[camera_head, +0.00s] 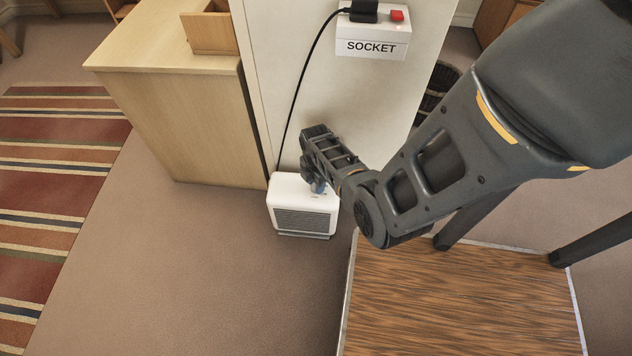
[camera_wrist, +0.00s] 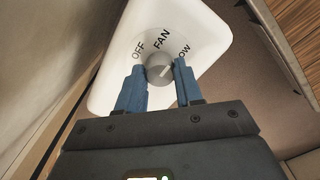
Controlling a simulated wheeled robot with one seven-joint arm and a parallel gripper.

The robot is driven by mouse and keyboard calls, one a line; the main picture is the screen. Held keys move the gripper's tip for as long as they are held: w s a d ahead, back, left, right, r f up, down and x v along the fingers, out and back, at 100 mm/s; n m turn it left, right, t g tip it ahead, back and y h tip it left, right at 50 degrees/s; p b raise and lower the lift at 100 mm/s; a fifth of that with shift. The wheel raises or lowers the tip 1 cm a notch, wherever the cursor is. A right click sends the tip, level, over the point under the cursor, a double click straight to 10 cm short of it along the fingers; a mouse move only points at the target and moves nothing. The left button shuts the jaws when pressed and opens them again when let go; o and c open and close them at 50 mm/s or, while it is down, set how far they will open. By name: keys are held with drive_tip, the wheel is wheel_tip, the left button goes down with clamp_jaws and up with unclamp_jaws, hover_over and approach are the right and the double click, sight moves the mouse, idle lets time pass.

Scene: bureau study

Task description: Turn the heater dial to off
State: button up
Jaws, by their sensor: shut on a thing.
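The white heater (camera_head: 303,208) stands on the floor against the white wall panel, its grey grille facing out. In the wrist view its white top (camera_wrist: 198,22) carries the words OFF, FAN and a partly covered one that reads "OW". The round grey dial (camera_wrist: 158,68) sits below these words. A pale mark on the dial seems to slant towards the right-hand word, but it is small. My gripper (camera_wrist: 160,76) has its two blue fingers on either side of the dial, shut on it. In the head view my gripper (camera_head: 318,186) reaches down onto the heater's top, hiding the dial.
A black cord runs from the heater up to the socket (camera_head: 372,46), which has a black plug and a red switch. A wooden cabinet (camera_head: 165,110) stands left of the heater. A wood-grain table (camera_head: 460,310) is at the lower right. Carpet in front is clear.

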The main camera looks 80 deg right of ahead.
drive_tip(key=shift+n, duration=0.3)
drive_tip(key=o, duration=1)
drive_tip(key=shift+o, duration=0.2)
drive_tip(key=shift+r+p, duration=1.65)
drive_tip(key=shift+r, duration=2.25)
drive_tip(key=shift+a, duration=0.1)
